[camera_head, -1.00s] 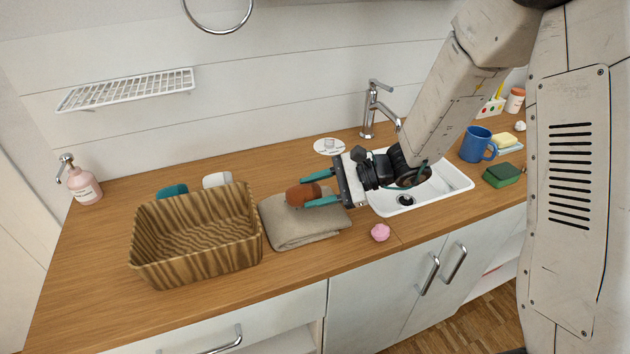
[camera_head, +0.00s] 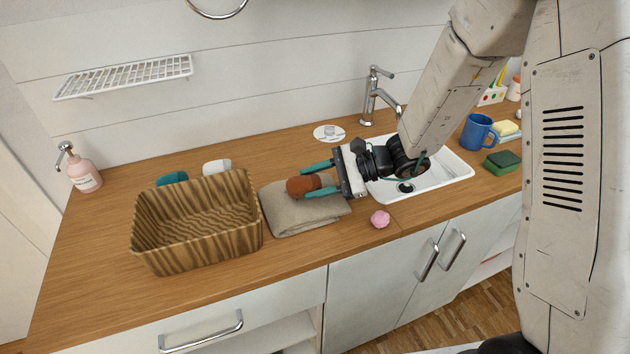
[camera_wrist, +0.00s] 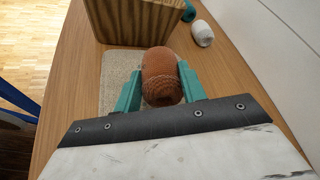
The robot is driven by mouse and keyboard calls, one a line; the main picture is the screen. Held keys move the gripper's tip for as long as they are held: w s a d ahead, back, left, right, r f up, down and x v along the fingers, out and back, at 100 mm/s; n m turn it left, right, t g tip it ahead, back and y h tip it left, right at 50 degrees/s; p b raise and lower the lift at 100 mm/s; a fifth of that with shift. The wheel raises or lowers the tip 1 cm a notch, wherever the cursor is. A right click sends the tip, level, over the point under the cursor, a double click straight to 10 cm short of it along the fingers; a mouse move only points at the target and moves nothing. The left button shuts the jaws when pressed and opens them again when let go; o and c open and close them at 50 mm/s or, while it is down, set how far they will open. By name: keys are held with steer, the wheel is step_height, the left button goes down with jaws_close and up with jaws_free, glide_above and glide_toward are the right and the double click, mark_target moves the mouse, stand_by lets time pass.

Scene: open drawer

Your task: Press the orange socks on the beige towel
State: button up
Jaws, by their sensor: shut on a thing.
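The orange socks (camera_head: 301,187) are a rolled brown-orange bundle. They sit between the teal fingers of my gripper (camera_head: 318,180), which is shut on them. The wrist view also shows the socks (camera_wrist: 161,78) held between both fingers. The beige towel (camera_head: 290,222) lies folded on the wooden counter, beneath the socks and fingers. In the wrist view the towel (camera_wrist: 113,75) shows on the left of the socks. I cannot tell whether the socks touch the towel; their underside is hidden.
A striped brown basket (camera_head: 197,240) stands just left of the towel. A pink ball (camera_head: 380,219) lies right of it near the front edge. The sink (camera_head: 440,180), a blue mug (camera_head: 477,134) and a green sponge (camera_head: 502,162) are to the right. A teal item and a white item stand behind the basket.

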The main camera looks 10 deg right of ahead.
steer(key=shift+f, duration=0.7)
stand_by(2.9)
steer(key=shift+r, duration=4.1)
